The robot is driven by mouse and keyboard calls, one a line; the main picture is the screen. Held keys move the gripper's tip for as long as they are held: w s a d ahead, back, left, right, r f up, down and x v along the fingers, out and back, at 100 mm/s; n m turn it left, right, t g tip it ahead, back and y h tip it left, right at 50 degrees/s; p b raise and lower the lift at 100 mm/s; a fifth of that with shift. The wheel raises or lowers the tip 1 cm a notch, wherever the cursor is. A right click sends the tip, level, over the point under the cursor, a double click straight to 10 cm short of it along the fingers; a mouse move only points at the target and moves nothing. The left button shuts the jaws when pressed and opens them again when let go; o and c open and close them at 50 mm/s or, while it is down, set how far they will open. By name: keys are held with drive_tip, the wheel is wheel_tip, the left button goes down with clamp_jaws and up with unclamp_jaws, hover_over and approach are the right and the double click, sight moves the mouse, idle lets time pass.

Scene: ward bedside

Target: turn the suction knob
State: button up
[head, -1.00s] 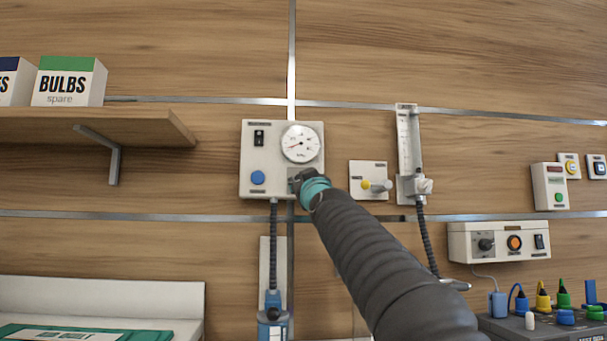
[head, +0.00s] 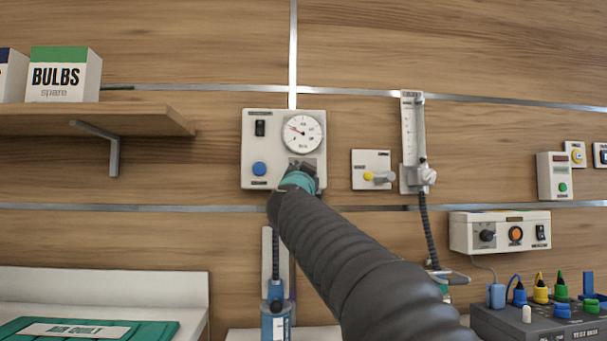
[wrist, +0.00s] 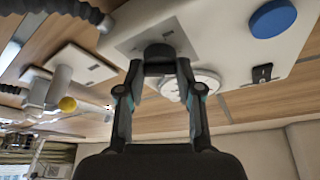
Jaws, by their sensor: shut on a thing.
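The suction unit (head: 255,150) is a pale box on the wood wall, with a round gauge (head: 303,132), a black switch (head: 260,128) and a blue button (head: 259,169). The dark suction knob (wrist: 160,52) sits on a grey plate (wrist: 130,40) of this box, and my arm mostly hides it in the head view. My gripper (head: 302,168) is at the box's lower right. In the wrist view my gripper (wrist: 160,68) has a finger on each side of the knob and is shut on it. The gauge needle points up and left.
Right of the box are a small plate with a yellow button (head: 368,176) and a flowmeter (head: 412,140) with a hose. A shelf (head: 90,120) with boxes is at left. A hose (head: 276,250) hangs below the suction unit.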

drive_tip(key=shift+a+r+m+g+h, duration=0.1)
drive_tip(key=shift+m+g+h, duration=0.2)
drive_tip(key=shift+m, duration=1.2)
drive_tip(key=o, duration=1.2)
drive_tip(key=shift+c, duration=0.2)
drive_tip(key=shift+s, duration=0.1)
drive_tip(key=v, duration=1.2)
drive_tip(key=shift+a, duration=0.15)
